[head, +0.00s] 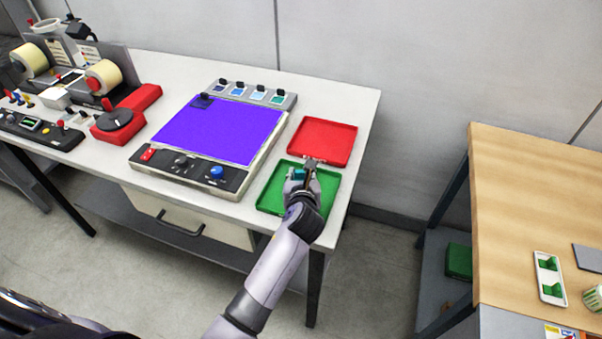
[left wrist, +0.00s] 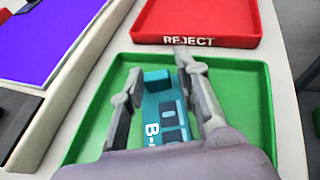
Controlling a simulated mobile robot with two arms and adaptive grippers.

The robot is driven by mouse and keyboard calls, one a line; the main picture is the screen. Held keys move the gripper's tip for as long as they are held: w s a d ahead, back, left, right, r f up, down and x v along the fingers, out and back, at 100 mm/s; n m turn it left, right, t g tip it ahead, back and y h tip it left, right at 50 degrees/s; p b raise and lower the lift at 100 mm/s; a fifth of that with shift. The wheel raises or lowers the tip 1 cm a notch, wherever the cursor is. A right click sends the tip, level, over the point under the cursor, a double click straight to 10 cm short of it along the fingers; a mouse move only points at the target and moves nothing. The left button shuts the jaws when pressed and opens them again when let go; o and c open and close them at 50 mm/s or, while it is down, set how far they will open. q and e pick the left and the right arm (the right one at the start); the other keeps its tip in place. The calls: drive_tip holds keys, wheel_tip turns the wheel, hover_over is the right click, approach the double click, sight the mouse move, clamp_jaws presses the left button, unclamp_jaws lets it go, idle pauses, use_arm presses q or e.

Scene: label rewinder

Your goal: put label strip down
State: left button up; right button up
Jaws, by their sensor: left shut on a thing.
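My left gripper (head: 309,166) is over the green tray (head: 270,199) at the right end of the workbench. It also shows in the left wrist view (left wrist: 158,64), shut on a teal label strip (left wrist: 163,108). The strip carries a white "B" marking, and its lower part is hidden by the gripper body. A bit of the strip (head: 298,174) shows beside the fingers in the head view. The strip lies within the outline of the green tray (left wrist: 242,84); I cannot tell whether it touches the tray floor. My right gripper is not in view.
A red tray (head: 322,141) marked "REJECT" sits directly behind the green one. Left of them is a light panel with a purple surface (head: 222,130) and control knobs. The rewinder with rolls (head: 104,77) stands farther left. A wooden table (head: 530,190) is at right.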

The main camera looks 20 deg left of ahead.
use_arm(q)
drive_tip(key=o, duration=1.1)
drive_tip(key=shift+r, duration=0.1)
drive_tip(key=v, duration=1.2)
drive_tip(key=shift+s, duration=0.1)
